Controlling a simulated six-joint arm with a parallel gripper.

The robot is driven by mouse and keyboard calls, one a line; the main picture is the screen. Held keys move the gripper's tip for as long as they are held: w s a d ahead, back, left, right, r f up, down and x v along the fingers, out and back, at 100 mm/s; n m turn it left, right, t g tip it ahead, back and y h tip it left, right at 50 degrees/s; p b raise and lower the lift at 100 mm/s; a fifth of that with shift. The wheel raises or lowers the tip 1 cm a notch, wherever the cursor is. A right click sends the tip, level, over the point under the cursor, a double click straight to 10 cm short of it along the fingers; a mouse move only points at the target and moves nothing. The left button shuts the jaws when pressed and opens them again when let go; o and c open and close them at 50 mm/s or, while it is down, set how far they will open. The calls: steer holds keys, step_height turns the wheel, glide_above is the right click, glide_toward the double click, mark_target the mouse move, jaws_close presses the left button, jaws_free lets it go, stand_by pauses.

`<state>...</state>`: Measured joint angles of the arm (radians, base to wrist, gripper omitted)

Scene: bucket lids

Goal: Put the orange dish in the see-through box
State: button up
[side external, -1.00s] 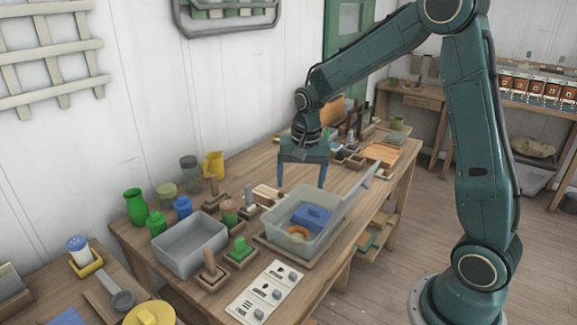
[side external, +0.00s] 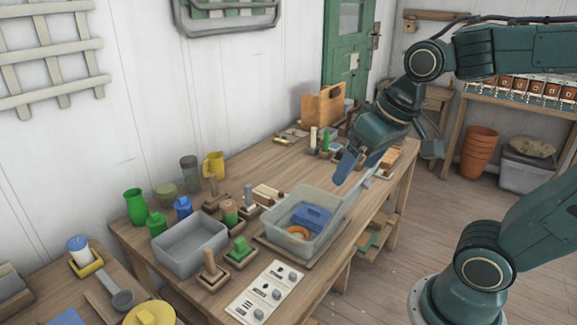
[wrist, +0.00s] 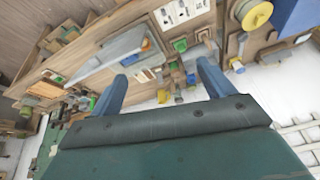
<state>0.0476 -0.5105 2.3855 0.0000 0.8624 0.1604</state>
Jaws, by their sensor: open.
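The orange dish (side external: 297,232) lies inside the see-through box (side external: 278,240), at its near left end beside a blue block-like container (side external: 311,215). The box stands on a wooden board on the workbench, and a pale flap or lid (side external: 357,191) rises at its right side. My gripper (side external: 357,168) is open and empty, tilted, above and beyond the box's right side, apart from the dish. In the wrist view its two blue fingers (wrist: 163,78) are spread apart with nothing between them.
A grey open bin (side external: 190,245) stands left of the box. A switch panel (side external: 265,292) lies in front. The bench surface behind the box is largely clear.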

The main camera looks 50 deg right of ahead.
steer(key=shift+s+a+n+t, duration=0.2)
steer(key=shift+s+n, duration=0.2)
steer(key=shift+s, duration=0.5)
steer(key=shift+s+a+n+t, duration=0.15)
steer(key=shift+s+n, duration=0.25)
steer(key=shift+s, duration=0.5)
steer(key=shift+s+a+n+t, duration=0.2)
steer(key=shift+s+n, duration=0.2)
steer(key=shift+s, duration=0.5)
